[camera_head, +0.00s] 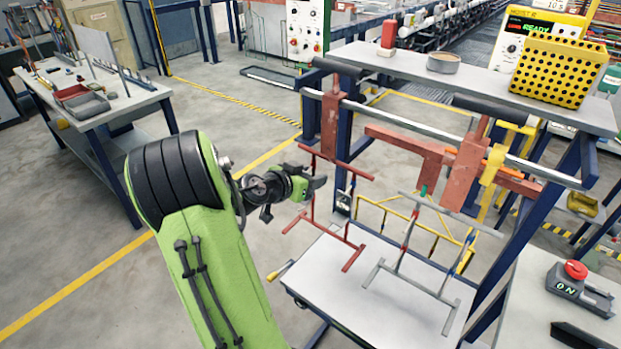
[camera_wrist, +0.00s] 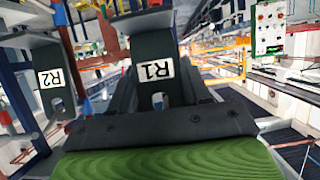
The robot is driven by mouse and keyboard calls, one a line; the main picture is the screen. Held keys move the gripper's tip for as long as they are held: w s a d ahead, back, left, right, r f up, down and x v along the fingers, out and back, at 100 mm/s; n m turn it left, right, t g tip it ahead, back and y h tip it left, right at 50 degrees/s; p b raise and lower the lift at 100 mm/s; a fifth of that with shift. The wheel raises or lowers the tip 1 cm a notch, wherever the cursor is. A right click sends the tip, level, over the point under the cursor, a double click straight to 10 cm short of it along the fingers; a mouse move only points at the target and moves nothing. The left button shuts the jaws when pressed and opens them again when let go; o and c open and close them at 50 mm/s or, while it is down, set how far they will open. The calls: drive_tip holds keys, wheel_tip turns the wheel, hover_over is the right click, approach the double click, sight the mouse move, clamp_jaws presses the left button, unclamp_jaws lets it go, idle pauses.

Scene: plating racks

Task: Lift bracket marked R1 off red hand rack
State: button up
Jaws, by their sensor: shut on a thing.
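The bracket marked R1 (camera_wrist: 155,95) is a dark plate with a white label and a slot. It stands upright in the middle of the wrist view, and my gripper is shut on it. In the head view my gripper (camera_head: 316,184) is at the left side of the red hand rack (camera_head: 355,252), which hangs from the upper frame. The bracket cannot be made out there. A similar bracket marked R2 (camera_wrist: 50,88) is to the left in the wrist view, apart from R1. Whether R1 still touches the rack is hidden.
A grey hand rack (camera_head: 405,272) and a yellow one (camera_head: 430,232) hang to the right. A white table (camera_head: 325,275) lies below. The shelf above holds a yellow perforated box (camera_head: 556,72). Open floor lies left.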

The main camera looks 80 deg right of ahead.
drive_tip(key=shift+r, duration=0.15)
drive_tip(key=shift+w+a+r, duration=0.2)
drive_tip(key=shift+a+r, duration=0.1)
drive_tip(key=shift+a, duration=0.2)
drive_tip(key=shift+b, duration=0.35)
